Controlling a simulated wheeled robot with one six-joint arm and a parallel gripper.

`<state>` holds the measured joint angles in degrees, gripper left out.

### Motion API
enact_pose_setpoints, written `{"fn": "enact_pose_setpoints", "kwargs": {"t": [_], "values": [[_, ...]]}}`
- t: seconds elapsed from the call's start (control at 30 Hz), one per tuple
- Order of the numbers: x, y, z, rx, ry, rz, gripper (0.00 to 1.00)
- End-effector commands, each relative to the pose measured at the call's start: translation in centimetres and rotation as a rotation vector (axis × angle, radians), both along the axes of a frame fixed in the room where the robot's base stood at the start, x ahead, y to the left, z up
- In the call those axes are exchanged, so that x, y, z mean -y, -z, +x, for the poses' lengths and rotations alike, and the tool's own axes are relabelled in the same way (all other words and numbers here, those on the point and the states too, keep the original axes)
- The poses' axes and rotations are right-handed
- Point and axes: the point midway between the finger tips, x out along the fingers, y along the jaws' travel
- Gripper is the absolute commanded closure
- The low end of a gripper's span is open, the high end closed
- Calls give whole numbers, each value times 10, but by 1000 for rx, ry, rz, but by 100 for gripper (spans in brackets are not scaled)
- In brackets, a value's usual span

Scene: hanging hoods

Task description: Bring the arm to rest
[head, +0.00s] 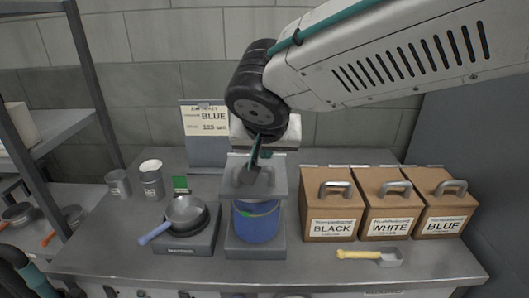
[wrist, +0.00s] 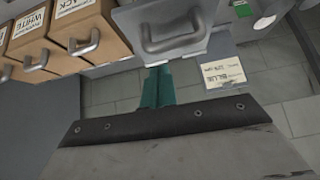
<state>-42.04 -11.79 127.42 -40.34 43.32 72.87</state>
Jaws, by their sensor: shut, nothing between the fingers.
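My gripper (head: 254,168) is shut and empty, pointing down at the middle of the counter. In the wrist view its teal fingers (wrist: 157,88) lie together. A grey lid-like hood with a handle (head: 268,188) is just below or behind the fingertips; I cannot tell whether they touch it. The grey hood and its handle also show at the top of the wrist view (wrist: 188,18). Under it stands a blue container (head: 256,226) on a grey base. My arm reaches in from the upper right in the head view.
Brown boxes labelled BLACK (head: 331,228), WHITE (head: 390,224) and BLUE (head: 440,226) stand at right. A yellow-handled scoop (head: 388,258) lies before them. At left are a pan (head: 186,212) on a grey base and cans (head: 152,182). A sign (head: 206,122) reads BLUE. Shelving edges the left side.

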Motion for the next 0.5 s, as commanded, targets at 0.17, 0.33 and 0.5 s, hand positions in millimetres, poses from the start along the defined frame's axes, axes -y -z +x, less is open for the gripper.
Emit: {"fn": "enact_pose_setpoints", "kwargs": {"t": [0.17, 0.33, 0.5], "values": [[-5, 6, -44, 2, -9, -1, 100], [-7, 10, -71, 4, -8, 1, 100], [-7, 12, -82, 4, -14, -7, 100]]}}
